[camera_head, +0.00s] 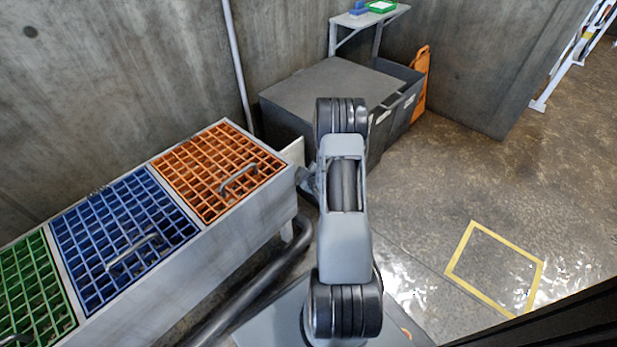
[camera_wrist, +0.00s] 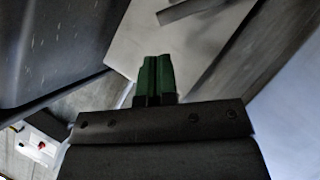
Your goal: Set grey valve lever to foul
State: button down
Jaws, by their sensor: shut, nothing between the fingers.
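In the wrist view my gripper (camera_wrist: 154,78) has its two green fingertips together, with nothing between them. A pale flat panel (camera_wrist: 150,35) lies beyond the tips. A grey bar (camera_wrist: 190,9) crosses the panel's upper part, above and apart from the fingertips in the picture. I cannot tell whether this bar is the grey valve lever, and no foul marking is readable. In the head view my arm hides much of the middle, and no valve lever can be made out.
A long trough with green (camera_head: 32,290), blue (camera_head: 125,240) and orange (camera_head: 217,170) grates stands at left. A dark pipe (camera_head: 250,290) runs beside it. Grey bins (camera_head: 330,90) stand behind my arm. The wet floor at right is open, with a yellow outline (camera_head: 480,290).

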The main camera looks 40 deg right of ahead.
jog(key=shift+b+x, duration=0.85)
jog(key=shift+x, duration=1.8)
jog(key=shift+r, duration=0.1)
